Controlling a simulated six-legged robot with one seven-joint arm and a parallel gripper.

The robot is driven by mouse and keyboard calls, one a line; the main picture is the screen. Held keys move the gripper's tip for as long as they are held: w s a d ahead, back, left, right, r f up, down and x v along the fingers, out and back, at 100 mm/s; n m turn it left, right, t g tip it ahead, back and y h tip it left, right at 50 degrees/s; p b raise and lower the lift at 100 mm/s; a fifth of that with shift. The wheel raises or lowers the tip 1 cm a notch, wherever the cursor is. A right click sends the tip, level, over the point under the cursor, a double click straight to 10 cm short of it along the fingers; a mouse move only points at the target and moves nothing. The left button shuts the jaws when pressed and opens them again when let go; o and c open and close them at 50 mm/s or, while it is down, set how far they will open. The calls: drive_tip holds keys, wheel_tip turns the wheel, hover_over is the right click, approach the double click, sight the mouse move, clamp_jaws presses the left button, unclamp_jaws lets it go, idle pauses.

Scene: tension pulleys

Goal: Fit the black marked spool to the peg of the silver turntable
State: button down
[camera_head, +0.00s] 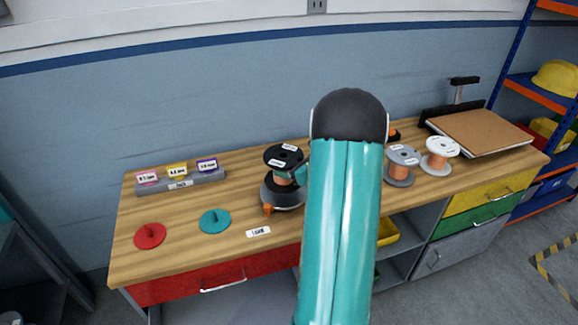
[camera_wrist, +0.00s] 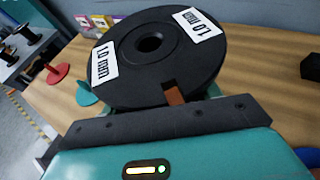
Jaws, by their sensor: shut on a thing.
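The black spool (camera_head: 284,156) has white labels on its top flange and copper-coloured wire below it. In the wrist view the spool (camera_wrist: 122,72) is close and large, with "1.0 mm" labels and an open centre hole. My gripper (camera_head: 299,174) is shut on the spool from the right, mostly hidden behind my arm. The silver turntable (camera_head: 284,196), with a dark top and an orange part at its front, sits directly below the spool on the bench. Its peg is hidden, and I cannot tell whether the spool is around it.
Red (camera_head: 150,236) and teal (camera_head: 215,221) discs with upright stubs lie on the wooden bench (camera_head: 185,262). A grey rack (camera_head: 180,184) with labelled tags stands behind. Grey (camera_head: 402,158) and white (camera_head: 441,148) flanged spools and a brown board (camera_head: 480,132) are at right.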

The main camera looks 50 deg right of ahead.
drive_tip(key=shift+f, duration=0.4)
idle(0.5)
drive_tip(key=shift+f, duration=0.35)
drive_tip(key=shift+f, duration=0.4)
drive_tip(key=shift+f, duration=0.3)
drive_tip(key=shift+f, duration=0.15)
idle(0.3)
drive_tip(key=shift+f, duration=0.7)
drive_tip(key=shift+f, duration=0.15)
drive_tip(key=shift+c, duration=1.4)
unclamp_jaws()
